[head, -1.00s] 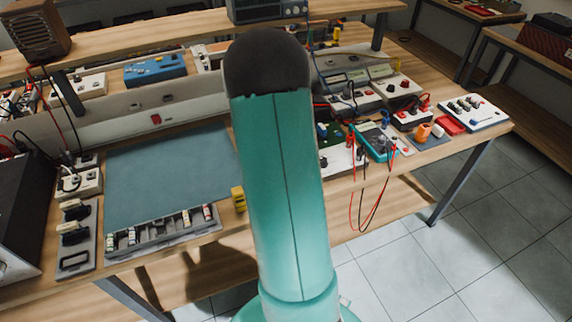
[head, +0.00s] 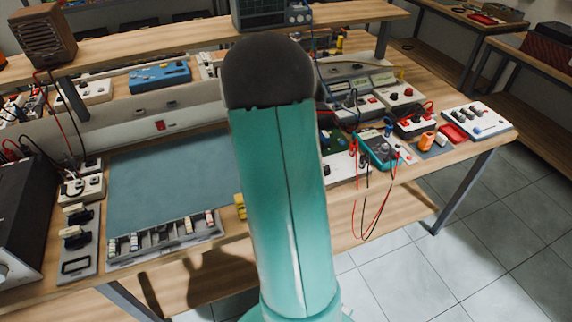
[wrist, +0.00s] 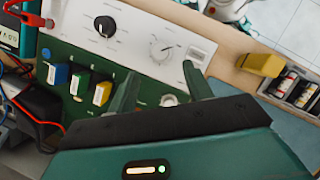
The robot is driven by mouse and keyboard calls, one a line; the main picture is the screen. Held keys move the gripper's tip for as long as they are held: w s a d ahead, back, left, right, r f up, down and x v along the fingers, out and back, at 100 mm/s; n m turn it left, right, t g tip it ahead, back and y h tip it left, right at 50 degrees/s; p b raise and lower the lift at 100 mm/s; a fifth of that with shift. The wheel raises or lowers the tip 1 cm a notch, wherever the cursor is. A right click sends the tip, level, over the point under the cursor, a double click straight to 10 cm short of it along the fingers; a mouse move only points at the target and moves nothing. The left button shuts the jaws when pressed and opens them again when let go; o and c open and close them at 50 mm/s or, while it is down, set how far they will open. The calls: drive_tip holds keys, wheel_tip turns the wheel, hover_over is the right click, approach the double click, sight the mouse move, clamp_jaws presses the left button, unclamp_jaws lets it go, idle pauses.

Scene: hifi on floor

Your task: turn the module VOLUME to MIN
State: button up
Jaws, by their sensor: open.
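In the wrist view, a white module panel (wrist: 142,40) carries a black knob (wrist: 105,26) with a scale around it. Further right it has a small dial with a pointer (wrist: 166,51). A round silver knob (wrist: 170,99) shows between the fingers of my gripper (wrist: 162,88), which is open; I cannot tell whether either finger touches it. Lettering is too small to read, so I cannot tell which control is VOLUME. In the head view the white module (head: 340,166) is partly hidden behind my arm, and my gripper is out of sight.
A green board (wrist: 75,62) with blue and yellow blocks lies beside the panel. A yellow block (wrist: 262,64) and a tray of small parts (wrist: 298,90) are to the right. A teal multimeter (head: 378,148) with hanging leads stands nearby. A blue-grey mat (head: 165,180) is clear.

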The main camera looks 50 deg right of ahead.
drive_tip(key=shift+v, duration=2.8)
drive_tip(key=a+r+t+h, duration=0.15)
drive_tip(key=a+r, duration=0.25)
drive_tip(key=a, duration=0.5)
drive_tip(key=a+r+t+y, duration=0.1)
drive_tip(key=a+r+t, duration=0.3)
drive_tip(key=a, duration=0.5)
drive_tip(key=s+a+t, duration=0.2)
drive_tip(key=s+a, duration=0.2)
drive_tip(key=a, duration=0.5)
drive_tip(key=s+a+r+t, duration=0.1)
drive_tip(key=s+a+t, duration=0.1)
drive_tip(key=s+a, duration=0.3)
drive_tip(key=a+y, duration=0.1)
drive_tip(key=a, duration=0.2)
drive_tip(key=shift+a+r+m+t, duration=0.2)
drive_tip(key=shift+a+m+t, duration=0.15)
drive_tip(key=shift+a+m, duration=0.05)
